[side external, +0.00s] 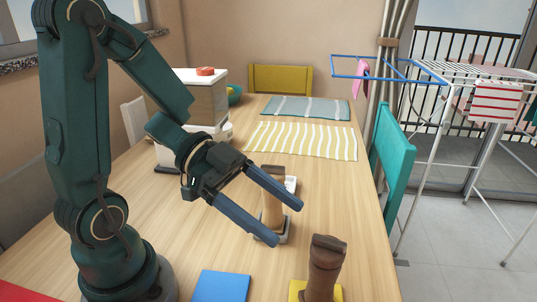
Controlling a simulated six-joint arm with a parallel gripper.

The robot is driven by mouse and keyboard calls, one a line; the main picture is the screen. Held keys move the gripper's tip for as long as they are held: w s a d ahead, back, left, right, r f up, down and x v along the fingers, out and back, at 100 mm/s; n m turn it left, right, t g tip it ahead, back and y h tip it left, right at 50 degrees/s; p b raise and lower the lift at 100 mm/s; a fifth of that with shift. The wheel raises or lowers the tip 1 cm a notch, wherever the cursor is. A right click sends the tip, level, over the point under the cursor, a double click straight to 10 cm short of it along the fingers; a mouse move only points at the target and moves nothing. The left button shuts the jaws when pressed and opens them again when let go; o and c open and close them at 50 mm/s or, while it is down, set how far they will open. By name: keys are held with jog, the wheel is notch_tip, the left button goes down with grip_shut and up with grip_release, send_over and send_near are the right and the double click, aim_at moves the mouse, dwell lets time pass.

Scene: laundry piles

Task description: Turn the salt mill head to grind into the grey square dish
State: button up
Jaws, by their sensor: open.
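A light wooden mill (272,212) stands upright in the middle of the table, partly hidden by my gripper. A greyish square piece (287,234) shows at its foot; whether this is a dish or a base I cannot tell. A small white dish-like thing (291,184) shows just behind the mill. A dark brown mill (325,265) stands upright on a yellow square (299,290) at the front. No label tells which mill holds salt. My gripper (289,223) is open, its two blue fingers spread on either side of the light mill; contact is not clear.
A blue square (221,286) lies at the front edge and a red piece (25,292) at the left. A wood-and-white box-like appliance (205,100) stands at the back left. Striped cloths (303,140) lie at the back. A teal chair (393,160) stands at right.

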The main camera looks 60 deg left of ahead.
notch_tip(320, 180, up, 10)
jog(key=f, duration=0.1)
jog(key=w+a+r+n+t+y, duration=0.3)
jog(key=w+a+r+t, duration=0.15)
jog(key=w, duration=0.35)
jog(key=w+a+r+n+t+y, duration=0.25)
jog(key=w+a+t, duration=0.2)
jog(key=w, duration=0.25)
jog(key=w+a+r+n+y, duration=0.2)
jog(key=w+a+n+y, duration=0.1)
jog(key=a+n+y, duration=0.4)
jog(key=w+a+r+n+y, duration=0.25)
jog(key=a+n+y, duration=0.25)
jog(key=a+y, duration=0.25)
jog(key=n+g+h, duration=0.5)
jog(key=g+h, duration=0.3)
jog(key=g, duration=0.7)
send_over(273, 166)
jog(key=shift+m, duration=0.25)
notch_tip(273, 166, down, 12)
jog(key=shift+r, duration=0.15)
jog(key=shift+f, duration=5.9)
